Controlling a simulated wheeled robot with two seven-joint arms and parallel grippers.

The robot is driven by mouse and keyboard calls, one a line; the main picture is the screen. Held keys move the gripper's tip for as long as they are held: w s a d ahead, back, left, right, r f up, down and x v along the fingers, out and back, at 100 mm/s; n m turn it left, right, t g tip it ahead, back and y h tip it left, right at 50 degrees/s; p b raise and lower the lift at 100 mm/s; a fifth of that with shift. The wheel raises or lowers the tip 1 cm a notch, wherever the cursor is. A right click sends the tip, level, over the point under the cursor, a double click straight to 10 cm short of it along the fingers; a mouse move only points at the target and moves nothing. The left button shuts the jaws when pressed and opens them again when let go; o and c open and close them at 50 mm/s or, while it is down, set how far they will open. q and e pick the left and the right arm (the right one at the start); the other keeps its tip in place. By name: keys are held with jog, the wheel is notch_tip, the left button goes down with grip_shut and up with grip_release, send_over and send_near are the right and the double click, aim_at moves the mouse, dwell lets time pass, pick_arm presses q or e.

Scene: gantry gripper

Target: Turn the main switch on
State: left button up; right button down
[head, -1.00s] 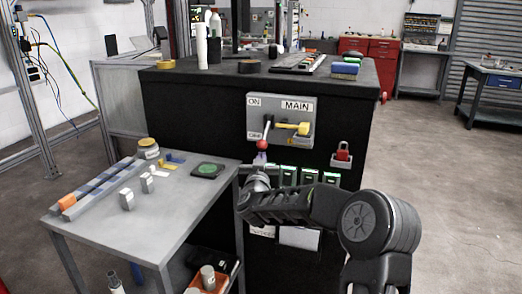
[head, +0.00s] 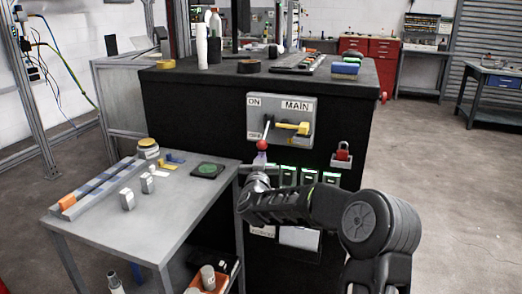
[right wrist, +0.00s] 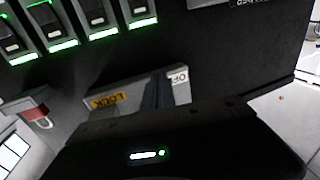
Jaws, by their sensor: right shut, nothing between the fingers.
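The main switch panel (head: 298,105) is a grey plate on the black cabinet, labelled ON at top left, OFF at lower left and MAIN at top right. Its lever ends in a red knob (head: 262,145) and points down by the OFF label. A yellow piece (head: 293,128) sits across the middle of the plate. My right gripper (head: 260,165) is shut and empty, just below the red knob; whether it touches cannot be told. In the right wrist view the plate (right wrist: 140,95) shows partly, with the lever hidden. My left gripper is not in view.
A red padlock (head: 342,152) hangs right of the plate. Several green-lit switches (head: 305,175) sit below it. A grey side table (head: 185,205) with small parts stands at left. The floor at right (head: 440,180) is clear.

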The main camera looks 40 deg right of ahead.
jog(key=shift+r, duration=0.15)
jog(key=shift+a+r+p, duration=0.1)
jog(key=shift+r+p, duration=3.15)
jog(key=shift+r, duration=0.9)
jog(key=shift+s+a+f+b, duration=0.1)
jog(key=shift+a+f+b, duration=0.05)
jog(key=shift+f+b, duration=0.3)
jog(key=shift+s+a+f+b, duration=0.45)
jog(key=shift+a+f, duration=0.05)
jog(key=shift+a, duration=0.1)
send_near(259, 141)
jog(key=shift+w+r, duration=0.2)
jog(key=shift+w, duration=0.3)
jog(key=shift+w+r, duration=0.25)
jog(key=shift+w, duration=0.25)
